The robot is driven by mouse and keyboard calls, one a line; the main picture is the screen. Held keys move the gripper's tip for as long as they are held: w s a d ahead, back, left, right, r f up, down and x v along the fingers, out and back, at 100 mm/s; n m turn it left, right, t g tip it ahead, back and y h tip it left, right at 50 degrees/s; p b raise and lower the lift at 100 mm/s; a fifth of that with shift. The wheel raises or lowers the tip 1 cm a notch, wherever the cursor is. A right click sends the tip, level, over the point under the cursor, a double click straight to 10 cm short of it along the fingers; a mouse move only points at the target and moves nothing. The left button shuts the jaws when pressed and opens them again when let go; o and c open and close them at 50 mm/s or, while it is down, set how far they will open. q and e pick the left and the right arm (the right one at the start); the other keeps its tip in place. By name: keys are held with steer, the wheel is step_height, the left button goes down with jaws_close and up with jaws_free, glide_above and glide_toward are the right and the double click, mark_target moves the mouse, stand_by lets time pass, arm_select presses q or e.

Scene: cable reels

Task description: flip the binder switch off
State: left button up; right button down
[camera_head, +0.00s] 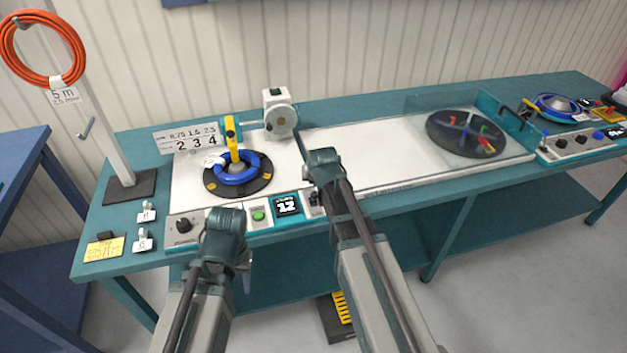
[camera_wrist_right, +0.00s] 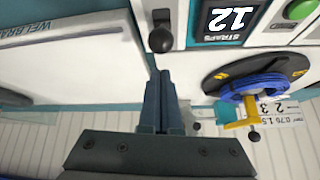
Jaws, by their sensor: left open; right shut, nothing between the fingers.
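A small black ball-ended switch (camera_wrist_right: 160,39) stands on the front panel beside the "12 STRAPS" display (camera_wrist_right: 230,20) in the right wrist view. In the head view the switch (camera_head: 314,198) shows small beside the display (camera_head: 287,206), close to my right arm. I cannot read a label on it. My right gripper (camera_wrist_right: 160,76) is shut and empty, its tips a little below the switch in the wrist picture; contact is not visible. In the head view the right gripper (camera_head: 300,140) is over the bench. My left gripper (camera_head: 246,262) is open near the bench front, mostly hidden by its wrist.
A blue cable coil (camera_head: 262,166) sits on a black turntable (camera_head: 212,188) under a yellow arm. A green button (camera_head: 258,216) and a black knob (camera_head: 184,225) are on the panel. A grey motor unit (camera_head: 281,120) stands behind. The white bench top (camera_head: 385,150) is clear at the middle.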

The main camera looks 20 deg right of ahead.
steer(key=shift+r+p, duration=0.45)
steer(key=shift+r, duration=0.15)
steer(key=w+r+p, duration=0.3)
steer(key=s+r+p, duration=0.5)
steer(key=s, duration=0.3)
steer(key=shift+s, duration=0.1)
